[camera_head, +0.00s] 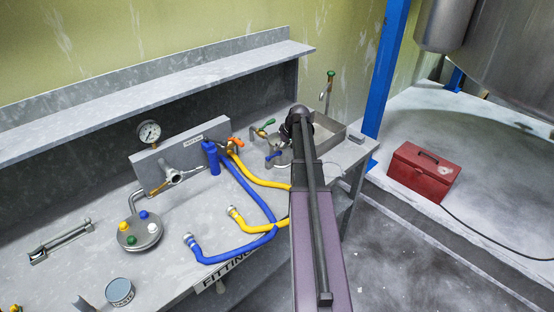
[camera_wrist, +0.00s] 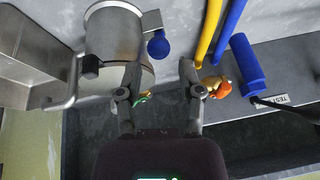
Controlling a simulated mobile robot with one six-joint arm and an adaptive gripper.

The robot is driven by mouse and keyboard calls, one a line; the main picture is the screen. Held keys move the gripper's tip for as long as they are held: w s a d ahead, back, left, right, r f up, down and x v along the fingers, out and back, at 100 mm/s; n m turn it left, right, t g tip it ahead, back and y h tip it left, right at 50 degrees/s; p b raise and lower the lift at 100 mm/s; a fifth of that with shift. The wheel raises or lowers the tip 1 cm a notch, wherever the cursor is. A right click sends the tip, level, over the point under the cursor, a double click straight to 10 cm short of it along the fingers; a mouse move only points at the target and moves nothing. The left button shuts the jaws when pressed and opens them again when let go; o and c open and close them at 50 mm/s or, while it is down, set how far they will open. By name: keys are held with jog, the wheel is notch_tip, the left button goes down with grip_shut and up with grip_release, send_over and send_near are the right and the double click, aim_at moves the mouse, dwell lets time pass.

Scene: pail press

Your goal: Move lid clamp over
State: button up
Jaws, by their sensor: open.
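My gripper shows in the wrist view (camera_wrist: 160,75) with its two fingers spread and nothing visible between them. A metal pail (camera_wrist: 115,40) is up and left of the fingers, and the left finger overlaps its edge in the picture. A bent metal bar (camera_wrist: 75,85) with a dark block sits at the pail's side, and a blue knob (camera_wrist: 158,47) at its right. Which part is the lid clamp I cannot tell for sure. In the head view the pail (camera_head: 282,159) is partly hidden behind my arm, and my fingers are not clear.
Blue hose (camera_head: 250,190) and yellow hose (camera_head: 262,181) lie across the bench. A gauge panel (camera_head: 182,158), a round fitting with coloured knobs (camera_head: 140,234), a metal bar tool (camera_head: 62,242) and a can (camera_head: 119,291) are left. A metal sink (camera_head: 327,140) stands behind. A red toolbox (camera_head: 423,172) is right.

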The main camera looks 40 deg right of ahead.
aim_at(277, 154)
jog(key=shift+b+x, duration=2.3)
jog(key=shift+x, duration=0.55)
grip_shut()
